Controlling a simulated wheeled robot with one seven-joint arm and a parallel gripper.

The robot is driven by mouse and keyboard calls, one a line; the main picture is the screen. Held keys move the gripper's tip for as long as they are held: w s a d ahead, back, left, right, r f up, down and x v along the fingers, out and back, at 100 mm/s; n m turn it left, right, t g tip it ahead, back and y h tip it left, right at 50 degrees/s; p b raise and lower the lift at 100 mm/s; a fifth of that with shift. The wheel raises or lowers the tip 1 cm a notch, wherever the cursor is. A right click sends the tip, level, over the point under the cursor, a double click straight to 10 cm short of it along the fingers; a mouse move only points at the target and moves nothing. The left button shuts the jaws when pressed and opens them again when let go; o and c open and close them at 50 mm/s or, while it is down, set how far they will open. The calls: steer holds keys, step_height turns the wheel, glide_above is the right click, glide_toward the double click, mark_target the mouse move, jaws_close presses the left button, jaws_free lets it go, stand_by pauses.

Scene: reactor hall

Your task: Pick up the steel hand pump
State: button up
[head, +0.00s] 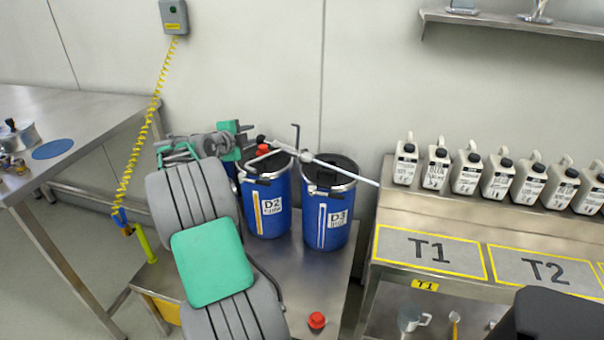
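The steel hand pump (341,173) shows as a long thin tube with a round body and a bent dark handle. It slants nearly level across the tops of two blue drums, D2 (267,212) and D3 (331,222). I cannot tell whether it rests on them or hangs above them. Its tube end reaches past D3 towards the bench. My gripper (243,134), with green parts, is at the pump's left end, above the left side of D2. Whether the fingers touch or close on the pump is unclear.
A red cap (316,320) lies on the steel table (295,262) in front of the drums. Another red part (263,150) is at D2's top. At right, a bench (466,222) carries several white jugs (466,170) behind mats T1 (429,249) and T2 (546,271).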

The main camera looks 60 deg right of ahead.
steer(key=s+d+f+m+g, duration=0.1)
steer(key=s+d, duration=0.1)
steer(key=d, duration=0.3)
steer(key=s+d+m+h, duration=0.1)
steer(key=s+d+m, duration=0.1)
steer(key=d, duration=0.3)
steer(key=s+d+f+m+g+h, duration=0.1)
steer(key=s+d, duration=0.2)
steer(key=d, duration=0.2)
steer(key=shift+s+f+m+g, duration=0.2)
steer(key=shift+f+m+g, duration=0.1)
steer(key=shift+f+m, duration=0.1)
steer(key=shift+c, duration=0.4)
steer(key=shift+a, duration=0.1)
jaws_close()
steer(key=shift+r, duration=0.15)
